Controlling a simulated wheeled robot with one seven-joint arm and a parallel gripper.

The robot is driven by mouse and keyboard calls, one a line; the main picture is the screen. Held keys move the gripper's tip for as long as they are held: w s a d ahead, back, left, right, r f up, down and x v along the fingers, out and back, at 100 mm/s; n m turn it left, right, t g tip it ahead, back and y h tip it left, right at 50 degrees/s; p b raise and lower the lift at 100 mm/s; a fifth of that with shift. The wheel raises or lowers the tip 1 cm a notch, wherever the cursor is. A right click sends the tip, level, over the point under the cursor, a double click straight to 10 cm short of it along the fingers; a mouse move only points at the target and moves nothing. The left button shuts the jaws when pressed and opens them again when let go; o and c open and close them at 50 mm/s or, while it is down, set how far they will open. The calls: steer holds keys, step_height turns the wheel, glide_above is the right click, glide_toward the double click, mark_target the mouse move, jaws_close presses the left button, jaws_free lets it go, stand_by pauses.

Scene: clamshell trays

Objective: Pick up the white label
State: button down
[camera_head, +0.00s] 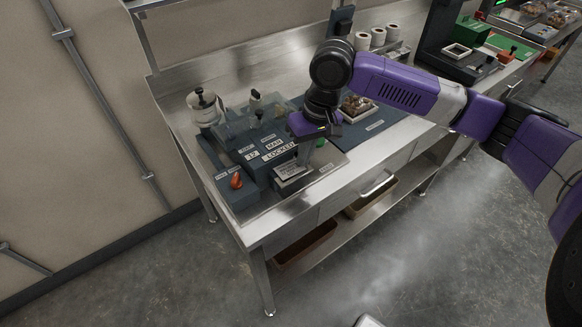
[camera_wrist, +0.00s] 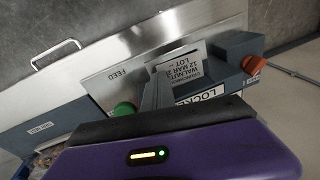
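The white label (camera_wrist: 188,64) carries printed lines, including a walnut name, a date and "LOT". It lies at the front of the blue-grey label machine (camera_wrist: 232,47), and in the head view the label (camera_head: 289,171) shows small near the machine's front right. My gripper (camera_head: 305,153) points down just above and beside the label. In the wrist view its grey finger (camera_wrist: 152,92) overlaps the label's left edge. I cannot tell whether it touches the label, or how far apart the fingers are.
An orange-red knob (camera_head: 236,181) sits on the machine's front left corner. A green button (camera_wrist: 124,110) is close to my finger. A tray of walnuts (camera_head: 356,107) stands behind to the right. The steel bench's front edge (camera_head: 300,217) is clear.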

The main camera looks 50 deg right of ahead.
steer(key=shift+r, duration=0.2)
step_height(320, 180, up, 20)
steer(key=shift+f+b, duration=0.2)
steer(key=shift+b, duration=0.15)
stand_by(0.4)
